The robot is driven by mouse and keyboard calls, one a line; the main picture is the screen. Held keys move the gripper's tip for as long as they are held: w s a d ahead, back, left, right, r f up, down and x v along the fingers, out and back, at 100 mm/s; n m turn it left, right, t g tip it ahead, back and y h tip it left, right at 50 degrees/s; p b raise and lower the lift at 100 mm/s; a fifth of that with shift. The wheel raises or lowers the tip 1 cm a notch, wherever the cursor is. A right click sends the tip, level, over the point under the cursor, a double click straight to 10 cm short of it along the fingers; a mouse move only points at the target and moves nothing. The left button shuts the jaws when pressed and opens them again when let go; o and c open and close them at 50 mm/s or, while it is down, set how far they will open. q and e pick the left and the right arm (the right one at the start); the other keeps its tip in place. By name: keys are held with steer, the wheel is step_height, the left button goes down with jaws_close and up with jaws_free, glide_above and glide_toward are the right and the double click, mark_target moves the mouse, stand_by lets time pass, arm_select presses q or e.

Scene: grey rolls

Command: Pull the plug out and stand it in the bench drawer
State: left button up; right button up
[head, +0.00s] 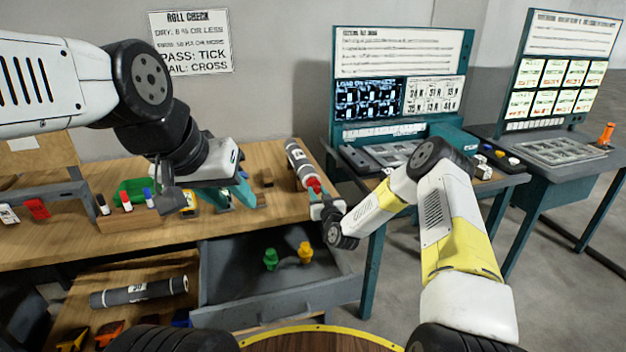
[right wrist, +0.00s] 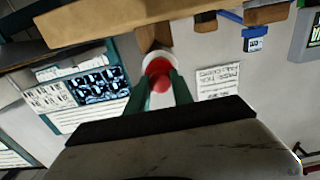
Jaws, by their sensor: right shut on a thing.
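A grey roll (head: 297,158) with a white label lies at the right end of the wooden bench. A red plug (head: 314,184) is at its near end. My right gripper (head: 322,199) is shut on the red plug. In the right wrist view the plug (right wrist: 160,78) sits between the teal fingers, in front of the roll's pale round end (right wrist: 158,57); how deep it sits is hidden. The bench drawer (head: 335,287) is open below, with a green plug (head: 270,259) and a yellow plug (head: 305,252) standing in it. My left gripper (head: 233,197) is open above the bench, empty.
A teal station (head: 400,100) stands behind right. The drawer floor has free room.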

steer(key=shift+v, duration=1.8)
